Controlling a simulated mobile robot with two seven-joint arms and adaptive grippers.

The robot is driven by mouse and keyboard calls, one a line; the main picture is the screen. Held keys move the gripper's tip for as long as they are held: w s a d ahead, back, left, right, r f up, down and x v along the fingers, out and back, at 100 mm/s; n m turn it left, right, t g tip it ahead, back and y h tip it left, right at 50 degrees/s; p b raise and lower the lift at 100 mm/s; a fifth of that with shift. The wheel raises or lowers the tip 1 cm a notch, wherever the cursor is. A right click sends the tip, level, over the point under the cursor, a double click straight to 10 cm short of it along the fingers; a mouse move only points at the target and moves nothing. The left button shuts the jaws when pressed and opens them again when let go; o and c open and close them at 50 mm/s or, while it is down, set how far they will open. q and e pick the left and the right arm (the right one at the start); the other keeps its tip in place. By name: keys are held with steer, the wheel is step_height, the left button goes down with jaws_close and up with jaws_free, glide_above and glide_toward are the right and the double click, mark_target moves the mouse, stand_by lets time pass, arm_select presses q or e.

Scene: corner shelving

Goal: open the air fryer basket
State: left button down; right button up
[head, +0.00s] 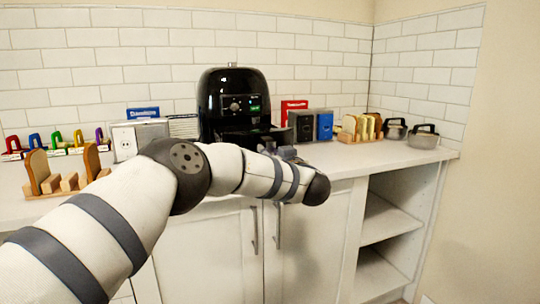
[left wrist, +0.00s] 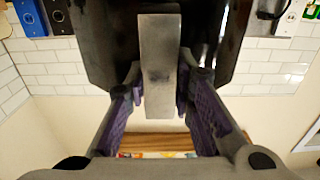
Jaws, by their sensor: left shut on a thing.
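The black air fryer (head: 232,98) stands on the counter against the tiled wall, its small green display lit. Its dark basket (head: 262,134) juts forward from the lower body, partly hidden behind my left arm; how far it is out is hard to tell. In the left wrist view the basket's flat silver handle (left wrist: 158,60) lies between the purple-padded fingers of my left gripper (left wrist: 158,92), which is shut on it. In the head view the left gripper (head: 286,152) is partly hidden by my wrist. My right gripper is not in view.
A dark speaker-like box (head: 301,125) and a blue box (head: 324,125) stand right of the fryer. A bread rack (head: 360,129) and pots (head: 423,138) are farther right. A white toaster-like box (head: 125,142) is left. Open shelves (head: 385,220) are below right.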

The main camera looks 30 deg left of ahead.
arm_select(q)
steer(key=c, duration=1.4)
jaws_free()
steer(key=shift+o, duration=0.2)
steer(key=v, duration=1.2)
